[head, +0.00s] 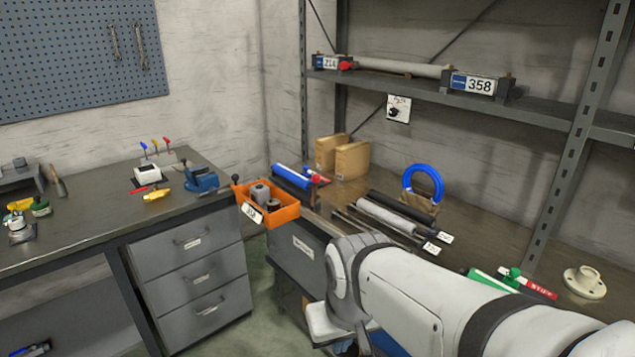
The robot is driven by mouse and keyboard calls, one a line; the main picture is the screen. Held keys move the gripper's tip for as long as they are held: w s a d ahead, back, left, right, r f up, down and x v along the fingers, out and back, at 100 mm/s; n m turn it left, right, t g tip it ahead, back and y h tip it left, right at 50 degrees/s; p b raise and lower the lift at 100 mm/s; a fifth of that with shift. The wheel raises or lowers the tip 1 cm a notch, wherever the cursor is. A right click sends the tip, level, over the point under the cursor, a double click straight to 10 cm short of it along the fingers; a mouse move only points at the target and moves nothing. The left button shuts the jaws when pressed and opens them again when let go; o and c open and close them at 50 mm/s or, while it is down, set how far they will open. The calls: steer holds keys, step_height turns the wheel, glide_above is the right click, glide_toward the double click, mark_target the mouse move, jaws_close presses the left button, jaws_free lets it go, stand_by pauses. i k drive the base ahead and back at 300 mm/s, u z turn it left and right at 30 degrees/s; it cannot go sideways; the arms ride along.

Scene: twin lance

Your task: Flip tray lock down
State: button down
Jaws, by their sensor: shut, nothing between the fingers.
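An orange tray (284,214) with a white label on its front sits in the gap between the left workbench and the right bench. It holds a few small grey and dark parts. A small black knob (235,178) stands up at its left back corner; it could be the tray lock, but I cannot tell for sure. Another thin upright dark piece (313,197) is at its right end. My arm reaches in from the lower right, below and right of the tray. The fingers of my gripper are not visible.
The left workbench (100,215) carries a blue vise (200,180) and small tools. The right bench holds blue and black rods, cardboard boxes (350,160) and a blue ring (424,183). A metal shelf post (575,130) rises at right. Grey drawers stand below the left bench.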

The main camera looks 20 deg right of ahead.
mark_target(316, 180)
steer(key=k, duration=0.5)
steer(key=u, duration=0.3)
steer(key=i, duration=2.1)
steer(key=z, duration=0.75)
